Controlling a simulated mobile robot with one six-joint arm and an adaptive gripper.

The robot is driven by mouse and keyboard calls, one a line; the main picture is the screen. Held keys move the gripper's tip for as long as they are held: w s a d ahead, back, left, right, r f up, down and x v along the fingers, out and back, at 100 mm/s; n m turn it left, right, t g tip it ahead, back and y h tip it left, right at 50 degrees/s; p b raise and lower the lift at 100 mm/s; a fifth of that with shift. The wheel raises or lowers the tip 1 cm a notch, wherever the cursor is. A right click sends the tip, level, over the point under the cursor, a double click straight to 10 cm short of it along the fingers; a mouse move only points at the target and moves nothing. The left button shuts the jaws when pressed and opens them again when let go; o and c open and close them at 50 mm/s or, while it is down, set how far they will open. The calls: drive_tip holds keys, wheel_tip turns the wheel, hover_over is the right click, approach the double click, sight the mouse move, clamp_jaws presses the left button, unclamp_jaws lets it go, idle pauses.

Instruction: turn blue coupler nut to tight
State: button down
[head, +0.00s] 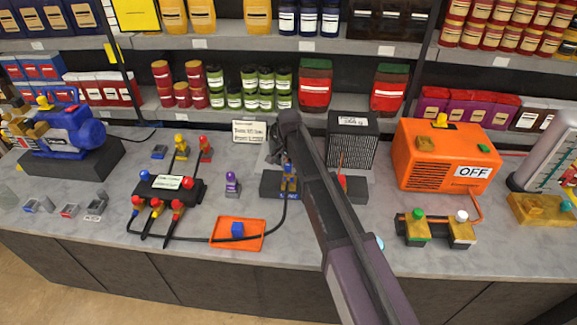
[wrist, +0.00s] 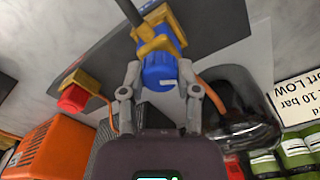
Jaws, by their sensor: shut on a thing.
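The blue coupler nut (wrist: 160,72) sits on a brass-yellow fitting (wrist: 155,40), with a dark hose beyond it in the wrist view. My gripper (wrist: 159,84) has its grey fingers on either side of the nut and is shut on it. In the head view the brass-and-blue coupler (head: 289,184) stands on a dark block (head: 268,188) with a small blue label too small to read. My gripper (head: 281,160) reaches down to it from behind, partly hidden by my arm. The nut's turn position cannot be told.
A red-knobbed fitting (wrist: 72,98) is close beside the nut. A black finned box (head: 352,142) and an orange unit marked OFF (head: 440,155) stand to the right. An orange tray (head: 222,242) holds a blue cube. A manifold (head: 172,190) with hoses stands left.

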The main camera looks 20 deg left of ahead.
drive_tip(key=shift+c, duration=1.6)
unclamp_jaws()
drive_tip(key=shift+n, duration=0.5)
